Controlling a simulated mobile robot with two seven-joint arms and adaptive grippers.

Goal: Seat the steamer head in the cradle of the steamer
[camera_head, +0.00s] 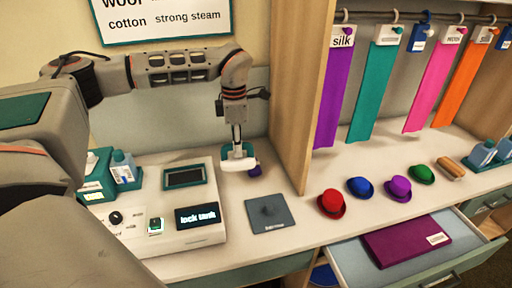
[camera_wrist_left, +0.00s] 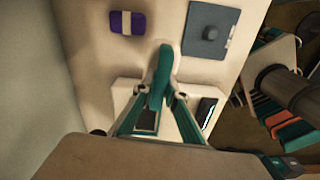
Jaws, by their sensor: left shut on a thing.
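The steamer (camera_head: 150,228) is a white unit on the counter with a knob, a small green button and a dark display reading "lock tank". Its cradle (camera_head: 185,177) appears to be the teal-framed dark recess on its back right; part of it also shows in the left wrist view (camera_wrist_left: 146,121). My left gripper (camera_head: 237,143) is shut on the steamer head (camera_head: 238,163), a white and teal piece, to the right of the recess. The held head shows as a teal shape in the left wrist view (camera_wrist_left: 161,70). My right gripper is not in view.
A purple block with a pale band (camera_wrist_left: 127,22) lies near the held head. A grey plate (camera_head: 270,214) lies right of the steamer. Blue bottles (camera_head: 123,167) stand at its left. A wooden partition (camera_head: 305,95) rises at right, with several hats beyond and an open drawer (camera_head: 345,262).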

